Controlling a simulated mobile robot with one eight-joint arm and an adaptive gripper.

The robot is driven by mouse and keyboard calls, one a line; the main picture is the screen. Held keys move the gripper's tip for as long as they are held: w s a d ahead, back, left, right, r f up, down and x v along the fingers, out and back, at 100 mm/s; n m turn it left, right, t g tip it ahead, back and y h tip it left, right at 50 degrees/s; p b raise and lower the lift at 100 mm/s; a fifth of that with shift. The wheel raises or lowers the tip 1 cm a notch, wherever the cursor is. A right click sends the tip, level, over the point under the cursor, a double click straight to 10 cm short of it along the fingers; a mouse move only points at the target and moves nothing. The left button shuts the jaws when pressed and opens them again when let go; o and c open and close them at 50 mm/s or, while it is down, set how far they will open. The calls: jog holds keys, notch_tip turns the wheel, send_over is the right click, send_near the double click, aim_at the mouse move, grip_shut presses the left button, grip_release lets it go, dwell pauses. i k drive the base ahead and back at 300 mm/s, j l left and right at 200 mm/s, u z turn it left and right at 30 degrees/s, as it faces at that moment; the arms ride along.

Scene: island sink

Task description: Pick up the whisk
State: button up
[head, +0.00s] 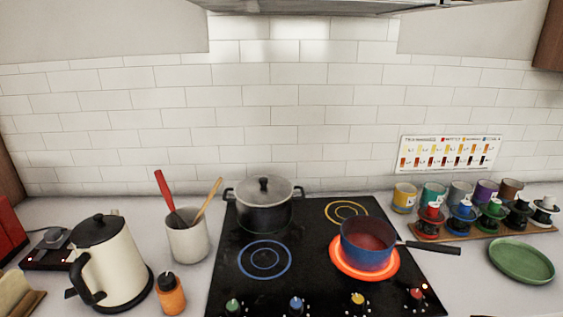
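No whisk can be clearly made out in the head view. A white utensil crock (188,242) stands on the counter left of the stove. It holds a red-handled utensil (165,190) with a dark lower part and a wooden-handled utensil (208,199). Both lean in it with their lower ends hidden inside, so I cannot tell whether either is the whisk. My gripper is not in view.
A cream kettle (116,268) and an orange bottle (170,295) stand near the crock. The black stove (312,240) bears a lidded pot (264,210) and a blue pan (366,250) on a glowing burner. Cups and a green plate (521,262) are at right.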

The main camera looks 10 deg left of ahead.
aim_at(164, 189)
jog(key=u, duration=1.6)
